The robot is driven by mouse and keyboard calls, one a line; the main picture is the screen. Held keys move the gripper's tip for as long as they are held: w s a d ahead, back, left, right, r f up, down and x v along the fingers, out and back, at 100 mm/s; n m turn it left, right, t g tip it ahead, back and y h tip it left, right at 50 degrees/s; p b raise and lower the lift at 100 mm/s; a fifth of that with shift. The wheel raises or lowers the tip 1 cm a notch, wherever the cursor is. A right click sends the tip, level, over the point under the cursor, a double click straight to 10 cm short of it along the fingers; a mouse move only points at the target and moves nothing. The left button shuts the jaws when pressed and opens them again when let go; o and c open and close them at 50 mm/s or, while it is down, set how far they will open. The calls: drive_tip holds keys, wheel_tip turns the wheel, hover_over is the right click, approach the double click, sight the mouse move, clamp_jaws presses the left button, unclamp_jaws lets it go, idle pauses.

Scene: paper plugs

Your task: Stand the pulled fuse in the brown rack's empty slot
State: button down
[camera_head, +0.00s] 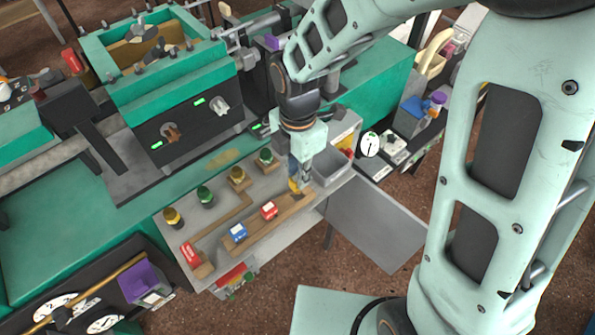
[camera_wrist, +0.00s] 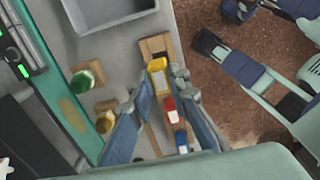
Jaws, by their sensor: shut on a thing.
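A yellow fuse (camera_head: 293,185) is between the fingertips of my gripper (camera_head: 298,180). In the wrist view, the yellow fuse (camera_wrist: 157,77) shows between the two blue fingers of my gripper (camera_wrist: 161,80). It is over the far right end of the brown rack (camera_head: 285,218); whether its foot is in a slot cannot be told. The rack's bare end (camera_wrist: 154,45) shows past the fuse in the wrist view. A red fuse (camera_head: 268,210) and a blue fuse (camera_head: 237,232) stand in the same rack.
A red piece (camera_head: 190,253) sits on another wooden strip at the left. Green knobs (camera_head: 205,195) and gold knobs (camera_head: 172,216) stand on blocks behind. A grey tray (camera_head: 331,166) lies right of my gripper, and a dial (camera_head: 369,143) beyond it.

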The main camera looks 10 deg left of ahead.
drive_tip(key=shift+f, duration=0.15)
drive_tip(key=shift+f+b, duration=1.25)
drive_tip(key=shift+f, duration=0.5)
drive_tip(key=c, duration=1.7)
unclamp_jaws()
drive_tip(key=shift+c, duration=0.2)
drive_tip(key=shift+r, duration=0.2)
drive_tip(key=shift+r+p, duration=3.35)
drive_tip(key=shift+r, duration=0.05)
